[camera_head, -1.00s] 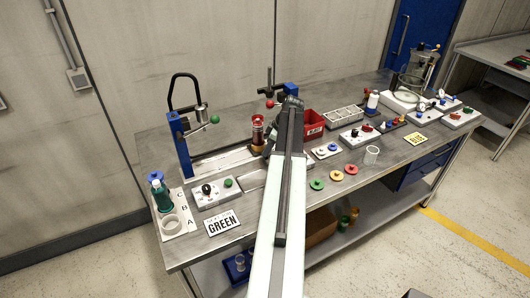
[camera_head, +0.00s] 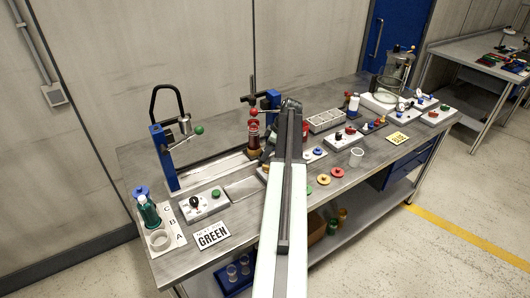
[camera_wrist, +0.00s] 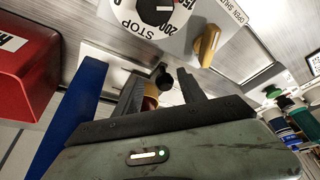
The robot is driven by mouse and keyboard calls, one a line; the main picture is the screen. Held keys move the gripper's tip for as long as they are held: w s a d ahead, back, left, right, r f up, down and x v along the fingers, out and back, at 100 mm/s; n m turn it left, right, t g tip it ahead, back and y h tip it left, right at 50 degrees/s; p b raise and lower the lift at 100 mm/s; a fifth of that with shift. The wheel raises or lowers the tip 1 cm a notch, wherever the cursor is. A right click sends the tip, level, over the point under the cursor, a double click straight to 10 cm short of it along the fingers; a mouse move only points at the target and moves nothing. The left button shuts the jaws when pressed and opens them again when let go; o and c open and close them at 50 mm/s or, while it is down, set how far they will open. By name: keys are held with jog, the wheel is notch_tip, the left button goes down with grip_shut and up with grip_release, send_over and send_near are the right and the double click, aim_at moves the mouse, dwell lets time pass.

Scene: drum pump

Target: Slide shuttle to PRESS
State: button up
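The shuttle's red and brass cylinder (camera_head: 254,138) stands upright on the metal rail (camera_head: 205,170), below the red ball knob (camera_head: 254,112) of the blue press (camera_head: 273,99) with its black post. My gripper is mostly hidden behind my arm in the head view, just right of the cylinder. In the wrist view my gripper (camera_wrist: 160,74) has its dark fingers apart. A round black knob (camera_wrist: 164,78) shows between them, with a yellow and red part (camera_wrist: 150,98) behind. I cannot tell whether the fingers touch the knob. The shuttle's base is largely hidden.
A blue post (camera_wrist: 75,118) and a red bin (camera_wrist: 25,70) are close on the left in the wrist view. A white dial box (camera_wrist: 150,20) with a yellow lever (camera_wrist: 207,45) is ahead. A blue frame (camera_head: 163,158) with a black handle stands at the rail's left end.

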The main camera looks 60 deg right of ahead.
jog(key=shift+w+a, duration=0.1)
jog(key=shift+w, duration=0.05)
jog(key=shift+r+p, duration=0.2)
jog(key=shift+p, duration=0.1)
jog(key=p+v, duration=0.6)
jog(key=v, duration=0.1)
jog(key=shift+r+p, duration=0.15)
jog(key=shift+p, duration=0.2)
